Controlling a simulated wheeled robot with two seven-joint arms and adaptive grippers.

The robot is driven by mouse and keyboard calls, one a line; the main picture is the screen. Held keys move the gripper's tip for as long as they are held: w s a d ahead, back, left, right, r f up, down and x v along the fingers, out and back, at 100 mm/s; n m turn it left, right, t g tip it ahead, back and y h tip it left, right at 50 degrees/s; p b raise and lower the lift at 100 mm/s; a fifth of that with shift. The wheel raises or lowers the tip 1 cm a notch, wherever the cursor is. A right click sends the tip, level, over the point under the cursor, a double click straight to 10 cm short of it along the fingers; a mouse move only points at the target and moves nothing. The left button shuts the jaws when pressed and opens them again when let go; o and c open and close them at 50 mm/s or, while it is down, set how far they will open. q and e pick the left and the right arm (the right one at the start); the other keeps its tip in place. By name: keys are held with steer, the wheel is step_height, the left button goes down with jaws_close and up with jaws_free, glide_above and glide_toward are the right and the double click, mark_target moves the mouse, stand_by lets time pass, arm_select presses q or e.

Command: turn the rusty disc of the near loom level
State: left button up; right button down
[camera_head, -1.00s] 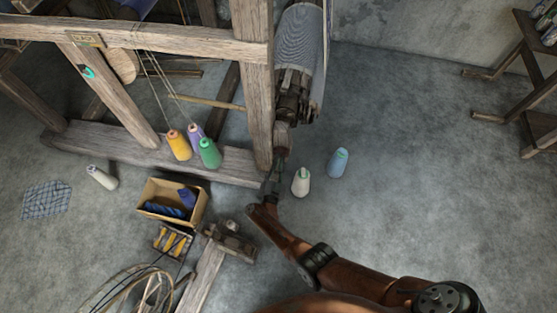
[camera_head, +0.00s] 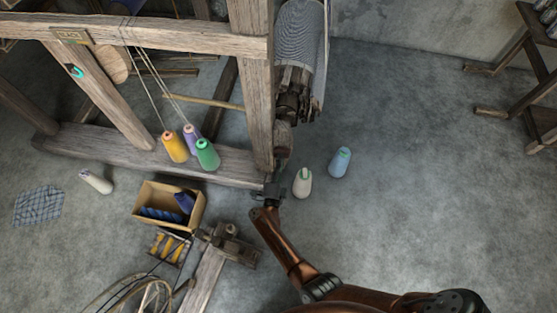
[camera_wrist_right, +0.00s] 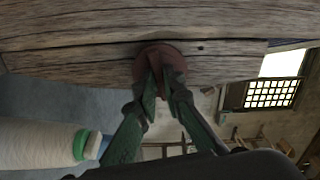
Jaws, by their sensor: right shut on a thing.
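The rusty disc (camera_wrist_right: 158,58) is a small reddish-brown round piece on the face of a weathered wooden beam (camera_wrist_right: 70,45) of the near loom, in the right wrist view. My right gripper (camera_wrist_right: 161,80) is shut on it, its two green fingers meeting at the disc's lower part and covering some of it. In the head view my right gripper (camera_head: 277,174) is at the foot of the loom's right post (camera_head: 258,110). The disc cannot be made out clearly there. My left gripper is not in view.
A cream cone (camera_head: 303,184) and a blue cone (camera_head: 340,162) stand on the floor just right of my gripper. Coloured cones (camera_head: 207,155) stand by the loom's lower beam. An open box (camera_head: 150,196) and a wooden stand (camera_head: 228,242) are at left.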

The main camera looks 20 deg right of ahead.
steer(key=shift+a+m+b, duration=0.1)
steer(key=shift+m+b, duration=0.25)
steer(key=shift+m, duration=0.85)
steer(key=c, duration=2)
jaws_free()
steer(key=shift+c, duration=0.2)
